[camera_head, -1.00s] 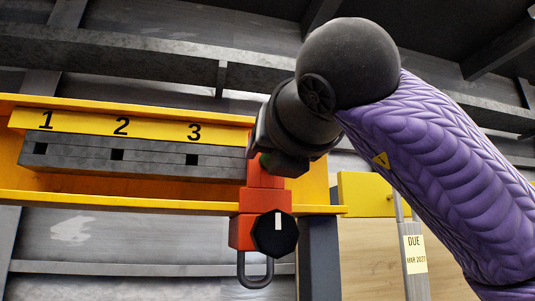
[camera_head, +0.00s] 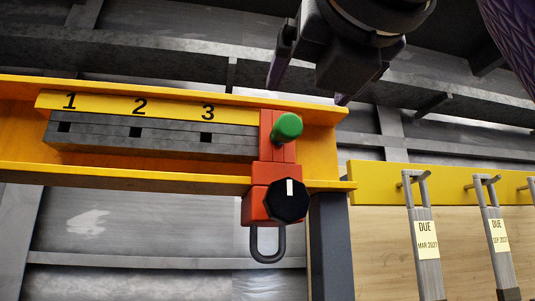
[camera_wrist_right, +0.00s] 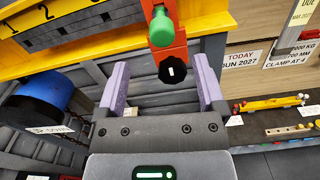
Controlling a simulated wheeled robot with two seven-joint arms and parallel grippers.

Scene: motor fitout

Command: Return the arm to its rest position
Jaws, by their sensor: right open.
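My right gripper (camera_head: 308,88) is at the top of the head view, open and empty, above and apart from the red unit. The red unit (camera_head: 257,207) sits at the right end of the yellow beam (camera_head: 110,174). My left gripper is not in view.
A grey rail (camera_head: 175,140) with slots under numbers 1, 2 and 3 runs along the beam. Tagged grey slings (camera_head: 428,255) hang on a yellow rack at the right.

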